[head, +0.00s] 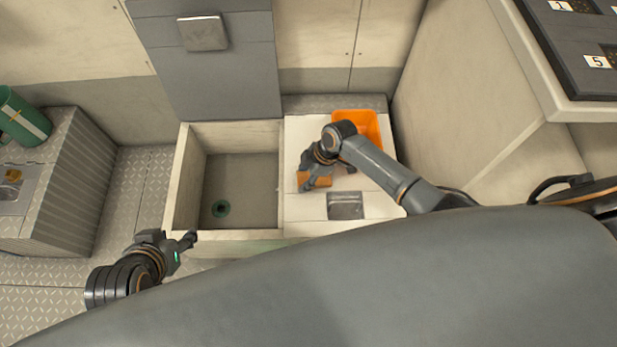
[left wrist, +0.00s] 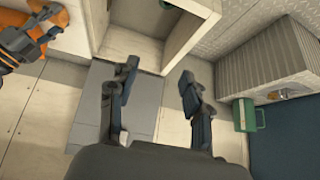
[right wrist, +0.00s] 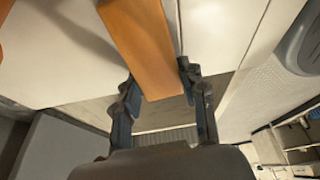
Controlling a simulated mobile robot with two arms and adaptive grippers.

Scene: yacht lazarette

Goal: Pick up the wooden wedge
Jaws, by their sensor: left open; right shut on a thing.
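The wooden wedge (head: 318,179) is an orange-brown block at my right gripper (head: 314,177), above the white top beside the open bin. In the right wrist view the wedge (right wrist: 143,45) lies between the two fingers of my right gripper (right wrist: 158,88), which is shut on it. A shadow falls on the white surface near it. Whether the wedge still touches the surface I cannot tell. My left gripper (head: 186,241) is open and empty near the front left corner of the bin; its spread fingers show in the left wrist view (left wrist: 158,80).
An open bin (head: 187,185) with a small green round thing (head: 221,208) inside stands left of the white top (head: 301,214). An orange container (head: 366,120) sits at the back of that top. A green mug (head: 20,118) stands on a ribbed box (head: 70,190) at left.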

